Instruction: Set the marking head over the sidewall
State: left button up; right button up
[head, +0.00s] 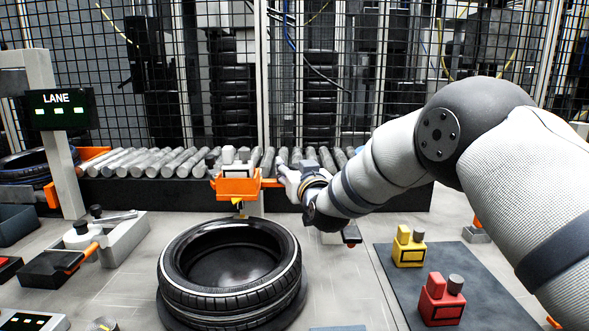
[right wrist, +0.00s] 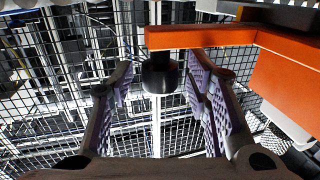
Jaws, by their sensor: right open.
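The tyre (head: 226,300) lies flat in the centre foreground of the head view, its sidewall and dark centre facing up. The orange marking head (head: 237,188) is behind it in the picture, with a small yellow-and-black tip just above the tyre's far rim. I cannot tell its height over the tyre. My right gripper (head: 284,178) is just right of the marking head. In the right wrist view, its padded fingers (right wrist: 165,95) are open, with a black knob (right wrist: 159,75) under an orange bar (right wrist: 200,38) showing between them. My left gripper is not in view.
A roller conveyor (head: 150,162) runs behind, before a mesh fence. A yellow block (head: 409,250) and a red block (head: 441,303) stand on a dark mat at right. A LANE display (head: 62,109) stands at left. A grey tray (head: 118,238) lies left of the tyre.

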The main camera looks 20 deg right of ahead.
jog(key=s, duration=1.2)
jog(key=shift+a, duration=0.1)
